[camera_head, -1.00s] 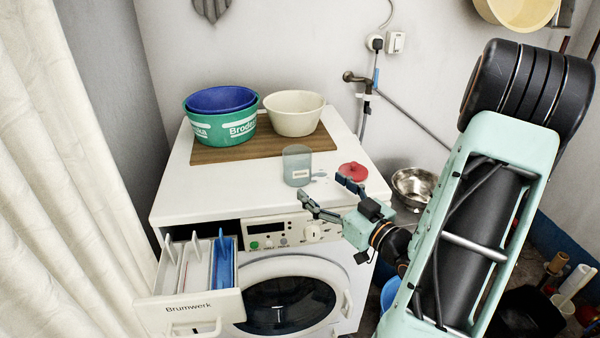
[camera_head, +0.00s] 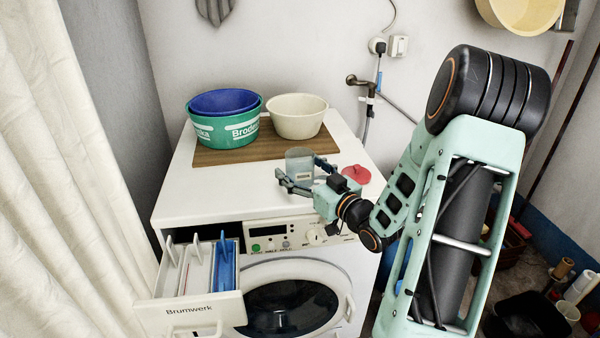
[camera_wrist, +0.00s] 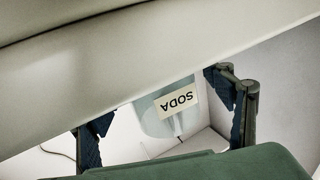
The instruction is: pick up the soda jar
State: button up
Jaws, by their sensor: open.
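The soda jar (camera_head: 299,160) is a grey-blue translucent jar with a white label, upright on top of the washing machine. In the wrist view the jar (camera_wrist: 160,115) shows its "SODA" label upside down, between the two fingers. My gripper (camera_head: 299,174) is open, with a finger on either side of the jar's lower part in the head view. Whether the fingers touch the jar I cannot tell. A red lid (camera_head: 356,174) lies on the machine top just right of the gripper.
A green basin (camera_head: 224,130) with a blue bowl in it and a cream bowl (camera_head: 298,116) stand on a brown board behind the jar. The detergent drawer (camera_head: 190,306) is pulled out at the front left. The machine top (camera_head: 215,185) is clear on the left.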

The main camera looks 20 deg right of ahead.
jog(key=shift+c, duration=0.7)
jog(key=c, duration=1.3)
jog(key=shift+r, duration=0.2)
